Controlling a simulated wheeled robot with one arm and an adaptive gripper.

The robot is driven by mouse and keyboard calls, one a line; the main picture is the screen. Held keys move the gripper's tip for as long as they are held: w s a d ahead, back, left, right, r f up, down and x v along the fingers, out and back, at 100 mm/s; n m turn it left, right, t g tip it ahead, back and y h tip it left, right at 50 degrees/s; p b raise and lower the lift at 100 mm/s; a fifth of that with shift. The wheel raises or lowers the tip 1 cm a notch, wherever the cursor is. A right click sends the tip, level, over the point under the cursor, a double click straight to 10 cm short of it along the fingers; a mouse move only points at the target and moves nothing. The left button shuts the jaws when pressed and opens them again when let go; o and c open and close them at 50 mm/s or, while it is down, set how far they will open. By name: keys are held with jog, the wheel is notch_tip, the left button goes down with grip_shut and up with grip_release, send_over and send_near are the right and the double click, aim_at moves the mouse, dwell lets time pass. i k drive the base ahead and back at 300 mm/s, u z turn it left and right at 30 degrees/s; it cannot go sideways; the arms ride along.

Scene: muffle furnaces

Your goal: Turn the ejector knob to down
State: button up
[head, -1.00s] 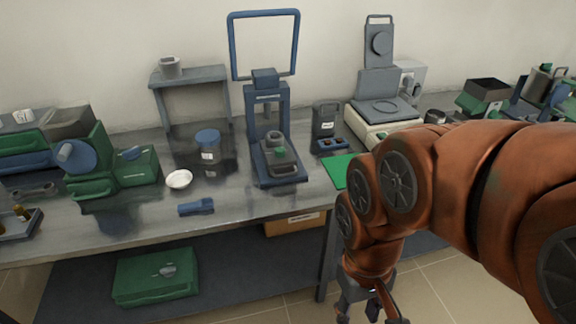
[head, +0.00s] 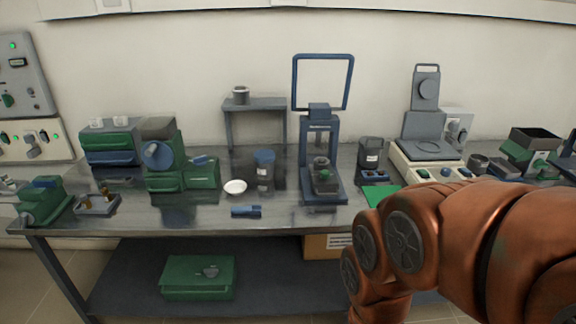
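I cannot tell for sure which knob is the ejector knob; no label is readable at this size. Candidate knobs show on the wall panel (head: 22,75) at the far left and on the control box (head: 30,145) below it. A green machine (head: 165,160) has a round blue disc on its front. A blue press (head: 319,150) with a tall loop frame stands at mid-bench. A grey unit (head: 454,128) with dark knobs stands behind the cream scale-like device at right. My gripper is below the picture edge; only my copper arm shows at lower right.
The bench (head: 140,215) is crowded along its back. A white dish (head: 235,187) and a blue tool (head: 246,211) lie near its front. A green case (head: 198,278) sits on the lower shelf. My arm covers the bench's right front.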

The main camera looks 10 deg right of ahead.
aim_at(325, 174)
jog(key=u, duration=0.3)
jog(key=i, duration=1.45)
jog(key=z, duration=0.5)
